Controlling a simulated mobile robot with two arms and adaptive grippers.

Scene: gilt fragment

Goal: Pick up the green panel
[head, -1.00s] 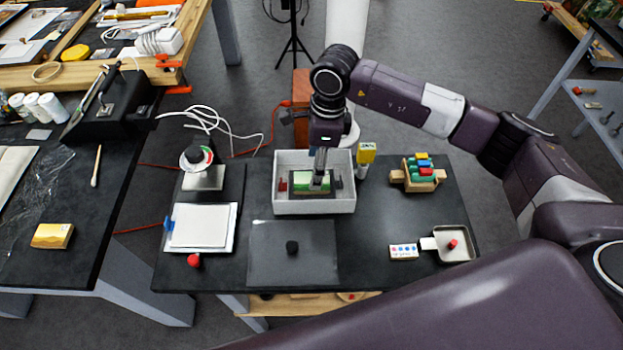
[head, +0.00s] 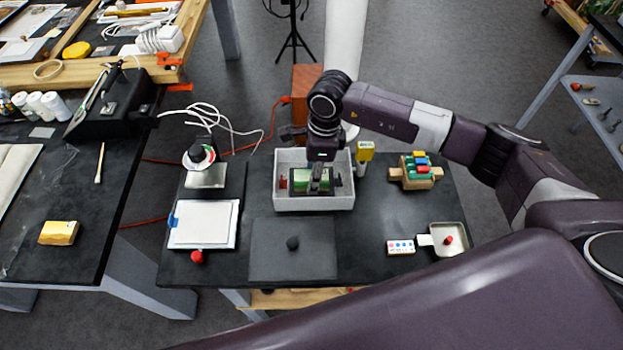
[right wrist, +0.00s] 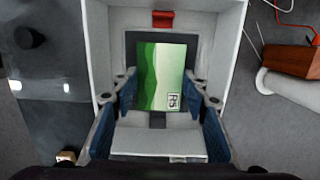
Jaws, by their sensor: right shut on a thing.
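The green panel (head: 313,178), green and pale with a small label marked R5, is inside a white open-topped box (head: 342,203). It shows large in the right wrist view (right wrist: 160,75), in front of a dark backing piece (right wrist: 135,45). My right gripper (head: 318,187) reaches down into the box and is shut on the panel, its blue-grey fingers (right wrist: 162,97) on the panel's two sides. The gripper partly hides the panel in the head view. I cannot tell how far the panel is off the box floor. My left gripper is not in view.
Red blocks (right wrist: 162,18) sit at the box's ends. A grey mat (head: 270,262) with a black knob (head: 292,243) lies in front. A yellow-topped tool (head: 364,152), a rack of coloured pieces (head: 417,171) and a small tray (head: 457,228) stand to the right.

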